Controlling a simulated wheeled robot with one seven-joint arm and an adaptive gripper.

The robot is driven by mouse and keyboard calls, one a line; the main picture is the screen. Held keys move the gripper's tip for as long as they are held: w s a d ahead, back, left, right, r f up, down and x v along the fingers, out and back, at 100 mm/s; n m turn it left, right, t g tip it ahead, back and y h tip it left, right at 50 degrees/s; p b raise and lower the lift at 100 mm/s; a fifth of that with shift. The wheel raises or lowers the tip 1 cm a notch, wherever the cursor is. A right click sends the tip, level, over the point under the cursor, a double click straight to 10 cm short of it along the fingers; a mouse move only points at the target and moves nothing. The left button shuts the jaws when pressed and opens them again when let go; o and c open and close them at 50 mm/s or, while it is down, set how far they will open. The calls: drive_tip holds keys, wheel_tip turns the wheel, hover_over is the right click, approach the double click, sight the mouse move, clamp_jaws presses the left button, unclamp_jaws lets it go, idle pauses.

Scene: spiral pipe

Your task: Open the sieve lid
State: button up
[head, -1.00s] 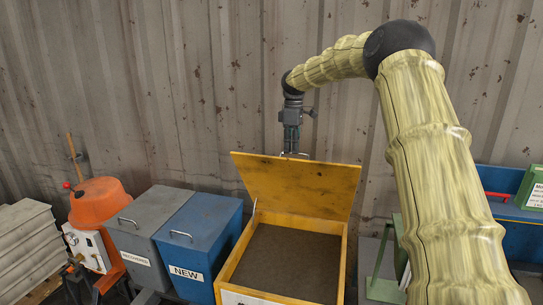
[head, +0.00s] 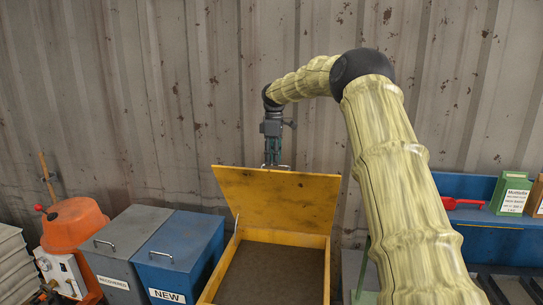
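The sieve is a yellow box (head: 325,272) with dark brown material inside, at the bottom middle of the head view. Its yellow lid (head: 278,200) is raised, tilted up and back from the box's far edge. A small metal handle (head: 285,167) shows at the lid's top edge. My gripper (head: 272,163) points down at that edge, with its fingertips at the handle. The fingers are too small to tell whether they grip the handle or only touch it.
A grey bin (head: 125,245) and a blue bin (head: 185,250) marked NEW stand left of the sieve. An orange machine (head: 72,225) is further left. A blue bench (head: 480,240) with a red scoop (head: 462,203) and a green box (head: 510,195) is at right. A corrugated wall (head: 150,90) stands behind.

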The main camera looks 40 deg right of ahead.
drive_tip(key=shift+d+f, duration=0.25)
drive_tip(key=shift+f, duration=0.4)
drive_tip(key=shift+r, duration=0.15)
wheel_tip(320, 180, up, 12)
drive_tip(key=shift+w+d+r, duration=0.2)
drive_tip(key=shift+w+d, duration=0.15)
drive_tip(key=shift+w, duration=0.05)
idle(0.4)
drive_tip(key=shift+a, duration=0.15)
